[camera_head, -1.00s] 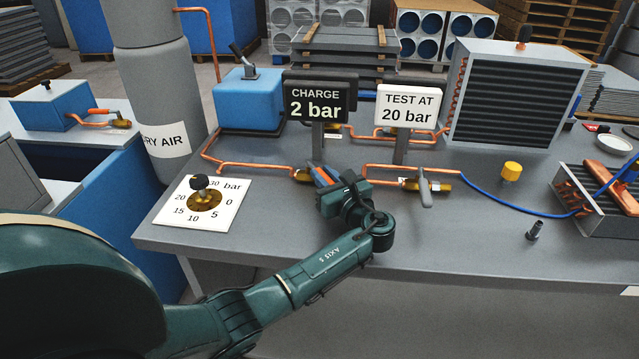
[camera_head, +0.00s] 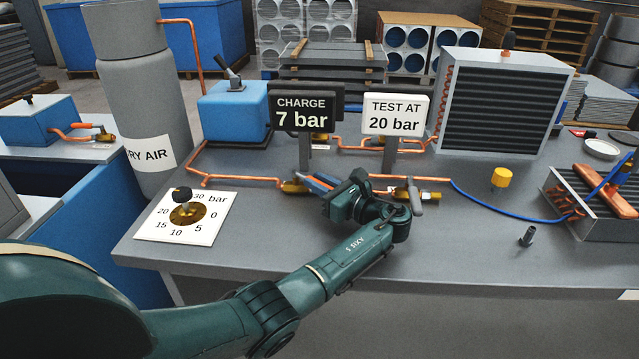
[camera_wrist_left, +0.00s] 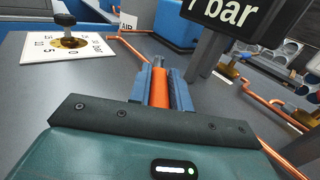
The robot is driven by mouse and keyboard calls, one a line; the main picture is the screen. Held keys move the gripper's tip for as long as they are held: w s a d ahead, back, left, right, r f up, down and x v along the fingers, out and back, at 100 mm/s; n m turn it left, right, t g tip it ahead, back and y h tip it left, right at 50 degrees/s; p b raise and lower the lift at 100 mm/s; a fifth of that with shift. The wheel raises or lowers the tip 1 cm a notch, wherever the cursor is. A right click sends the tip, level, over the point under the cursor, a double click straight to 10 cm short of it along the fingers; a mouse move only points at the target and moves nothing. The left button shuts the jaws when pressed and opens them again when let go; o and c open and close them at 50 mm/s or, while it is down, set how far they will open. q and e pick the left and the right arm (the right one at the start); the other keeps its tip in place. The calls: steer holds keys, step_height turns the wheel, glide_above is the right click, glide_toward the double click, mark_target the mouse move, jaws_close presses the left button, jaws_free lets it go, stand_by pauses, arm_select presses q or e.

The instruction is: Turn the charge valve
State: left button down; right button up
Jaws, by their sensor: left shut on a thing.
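The charge valve's brass body (camera_head: 293,187) sits in the copper line below the black sign (camera_head: 302,115), which reads "CHARGE 7 bar". My left gripper (camera_head: 316,183) reaches it from the right with its blue fingers. In the left wrist view the fingers (camera_wrist_left: 160,88) are shut on the valve's orange handle (camera_wrist_left: 160,87), one on each side. The fingers and wrist hide much of the handle in the head view. My right gripper is not in view.
A dial plate (camera_head: 210,228) with a black knob (camera_head: 181,194) lies at the left. A white "TEST AT 20 bar" sign (camera_head: 395,114) stands right of the charge sign.

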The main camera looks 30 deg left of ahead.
arm_select(q)
steer(key=c, duration=1.3)
jaws_free()
steer(key=shift+d, duration=0.1)
steer(key=v, duration=0.7)
steer(key=shift+s+d, duration=0.1)
steer(key=shift+d, duration=0.1)
